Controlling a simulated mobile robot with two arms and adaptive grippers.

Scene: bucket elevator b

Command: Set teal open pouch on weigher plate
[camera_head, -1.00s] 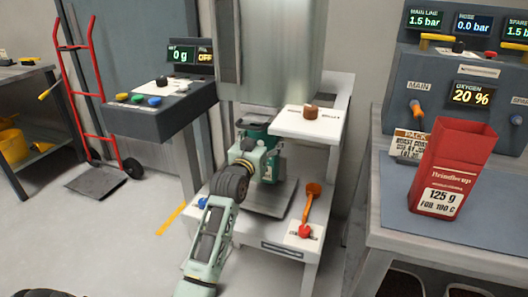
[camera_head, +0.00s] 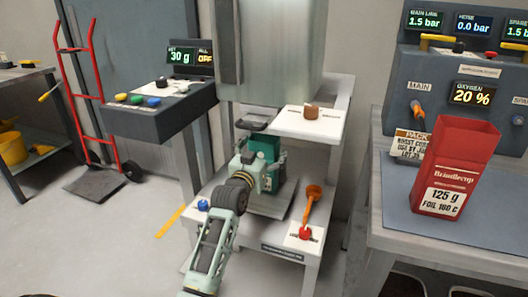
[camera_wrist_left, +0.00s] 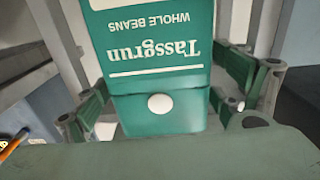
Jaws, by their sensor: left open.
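The teal pouch (camera_head: 266,147) stands upright on the weigher plate (camera_head: 272,201), under the large grey hopper. In the left wrist view the pouch (camera_wrist_left: 160,85) fills the middle, with white lettering and a white round valve. My left gripper (camera_head: 256,169) is open, its fingers on either side of the pouch, with gaps showing at the sides in the wrist view. The gripper hides part of the pouch and of the plate. The weigher display (camera_head: 181,57) reads 30 g. My right gripper is not in view.
A white shelf (camera_head: 300,124) overhangs the plate at right. An orange-handled lever (camera_head: 311,203) stands right of the plate, and a blue knob (camera_head: 203,205) is at left. A red pouch (camera_head: 454,170) stands on the right bench. A red hand truck (camera_head: 88,90) is at far left.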

